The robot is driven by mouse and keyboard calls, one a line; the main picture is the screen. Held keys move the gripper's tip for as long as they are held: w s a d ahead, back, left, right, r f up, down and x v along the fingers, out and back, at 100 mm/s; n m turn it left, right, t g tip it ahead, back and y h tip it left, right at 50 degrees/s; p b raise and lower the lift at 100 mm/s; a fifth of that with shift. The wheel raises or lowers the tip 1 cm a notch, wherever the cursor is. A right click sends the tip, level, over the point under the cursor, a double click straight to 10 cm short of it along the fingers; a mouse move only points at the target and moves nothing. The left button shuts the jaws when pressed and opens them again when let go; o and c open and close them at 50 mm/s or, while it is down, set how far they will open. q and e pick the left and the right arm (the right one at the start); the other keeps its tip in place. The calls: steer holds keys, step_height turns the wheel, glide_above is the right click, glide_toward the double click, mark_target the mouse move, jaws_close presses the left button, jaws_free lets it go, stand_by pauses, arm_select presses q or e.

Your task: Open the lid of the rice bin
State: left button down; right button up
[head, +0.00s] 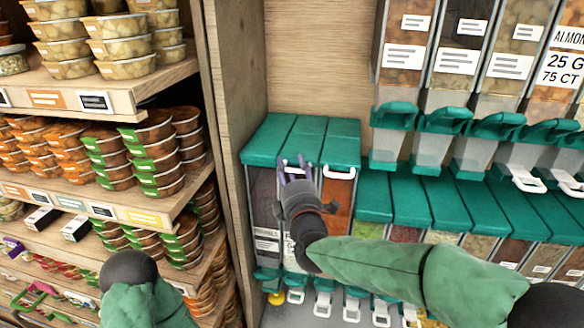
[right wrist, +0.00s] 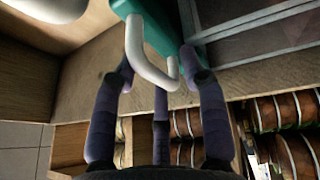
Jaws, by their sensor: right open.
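Three tall bins with teal lids (head: 300,140) stand side by side beside the wooden post. The left bin (head: 264,200) has dark contents and the right one (head: 337,205) orange-red contents. I cannot tell which holds rice; the lids look closed. My right gripper (head: 292,163) is open at the front edge of these lids and covers most of the middle bin. In the right wrist view, a white handle (right wrist: 146,58) on a teal lid (right wrist: 160,28) sits between the spread fingers; contact is unclear. My left arm shows at bottom left, its gripper out of sight.
A wooden shelf (head: 160,85) with stacked food tubs stands at the left. Clear dispensers with teal spouts (head: 395,115) hang at the upper right. More teal-lidded bins (head: 440,203) stand lower at the right.

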jaws_close()
steer(key=shift+s, duration=0.1)
